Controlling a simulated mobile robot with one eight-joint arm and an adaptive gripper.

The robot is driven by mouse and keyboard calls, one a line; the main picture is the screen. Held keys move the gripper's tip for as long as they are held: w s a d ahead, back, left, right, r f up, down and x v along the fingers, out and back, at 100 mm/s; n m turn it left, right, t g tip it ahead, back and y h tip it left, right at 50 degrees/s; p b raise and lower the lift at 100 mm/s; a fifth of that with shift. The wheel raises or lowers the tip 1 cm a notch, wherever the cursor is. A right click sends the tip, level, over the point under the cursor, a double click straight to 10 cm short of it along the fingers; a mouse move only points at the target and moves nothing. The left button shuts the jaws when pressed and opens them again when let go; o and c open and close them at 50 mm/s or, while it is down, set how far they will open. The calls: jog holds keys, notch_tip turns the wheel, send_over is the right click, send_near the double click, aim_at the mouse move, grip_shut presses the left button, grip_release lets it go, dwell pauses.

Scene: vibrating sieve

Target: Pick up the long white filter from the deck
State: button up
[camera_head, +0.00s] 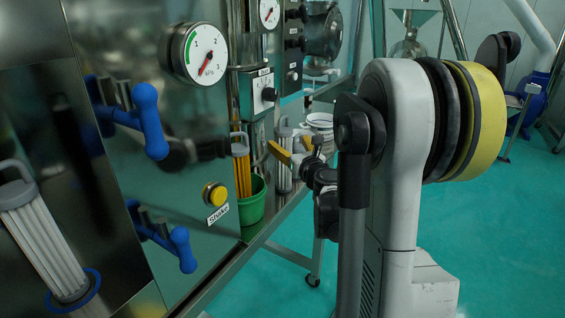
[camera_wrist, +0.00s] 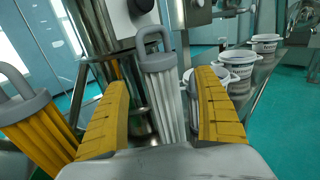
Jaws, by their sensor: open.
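The long white filter (camera_wrist: 163,98), pleated with a grey cap and loop handle, stands upright on the deck (camera_head: 286,205). It also shows in the head view (camera_head: 284,160), partly behind my gripper. My gripper (camera_wrist: 162,84) has its two yellow fingers apart. In the wrist view the filter appears between them, with a visible gap on each side. I cannot tell how far ahead of the fingertips it stands. The filter's lower end is hidden by my gripper's body in the wrist view.
A yellow filter (camera_wrist: 42,135) stands close at left, in a green bucket (camera_head: 252,206). White pots (camera_wrist: 238,64) stand to the right along the deck. The machine's steel panel has a gauge (camera_head: 204,54) and blue handles (camera_head: 150,120). Another white filter (camera_head: 45,240) shows far left.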

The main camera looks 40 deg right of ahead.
jog(key=b+x, duration=0.1)
jog(key=x, duration=0.3)
jog(key=shift+w+d, duration=0.15)
jog(key=shift+w, duration=0.2)
jog(key=shift+r, duration=0.1)
jog(key=c, duration=1.5)
